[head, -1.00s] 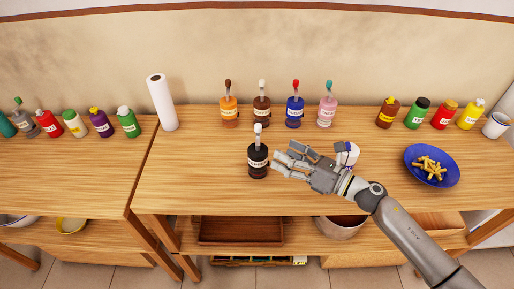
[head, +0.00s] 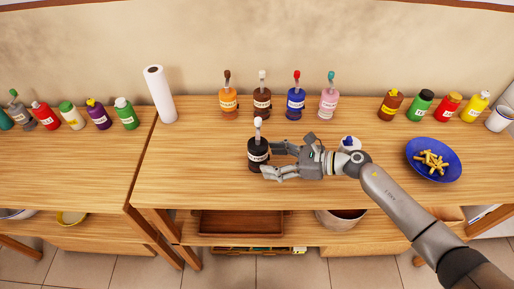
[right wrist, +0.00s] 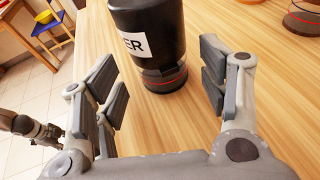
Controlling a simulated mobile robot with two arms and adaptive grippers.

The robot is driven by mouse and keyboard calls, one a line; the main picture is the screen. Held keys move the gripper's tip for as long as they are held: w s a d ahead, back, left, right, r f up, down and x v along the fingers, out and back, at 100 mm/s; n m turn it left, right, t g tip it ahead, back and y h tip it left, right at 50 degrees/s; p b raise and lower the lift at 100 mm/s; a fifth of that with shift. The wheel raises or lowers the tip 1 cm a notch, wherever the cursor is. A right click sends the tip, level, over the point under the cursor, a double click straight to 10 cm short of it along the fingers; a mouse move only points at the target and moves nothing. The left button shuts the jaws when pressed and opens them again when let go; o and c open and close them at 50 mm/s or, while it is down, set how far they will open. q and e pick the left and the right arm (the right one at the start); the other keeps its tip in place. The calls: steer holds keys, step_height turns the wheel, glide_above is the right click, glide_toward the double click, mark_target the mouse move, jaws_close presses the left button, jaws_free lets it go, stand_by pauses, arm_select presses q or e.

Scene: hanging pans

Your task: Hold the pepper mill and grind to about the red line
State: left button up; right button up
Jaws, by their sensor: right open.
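The black pepper mill (head: 258,152) with a white-topped handle stands upright on the wooden table (head: 200,165). In the right wrist view the mill (right wrist: 148,35) shows part of a white label ending in "ER" and a clear base. A thin red line (right wrist: 166,82) runs around that base. My right gripper (head: 270,160) is open beside the mill's right side, its fingers reaching to either side of it. In the right wrist view the open fingers (right wrist: 165,85) stand left and right, with the mill just ahead between them.
Several pump bottles stand behind, including an orange one (head: 228,103) and a blue one (head: 295,103). A paper roll (head: 160,95) stands at back left. A blue bowl of fries (head: 434,175) is at right. Table is clear left of the mill.

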mark_target(262, 159)
steer(key=shift+b+x, duration=0.65)
steer(key=shift+x, duration=0.55)
steer(key=shift+w+a+f+b, duration=0.2)
steer(key=shift+a+f+b, duration=0.1)
steer(key=shift+a, duration=0.35)
steer(key=shift+r, duration=0.1)
steer(key=c, duration=0.9)
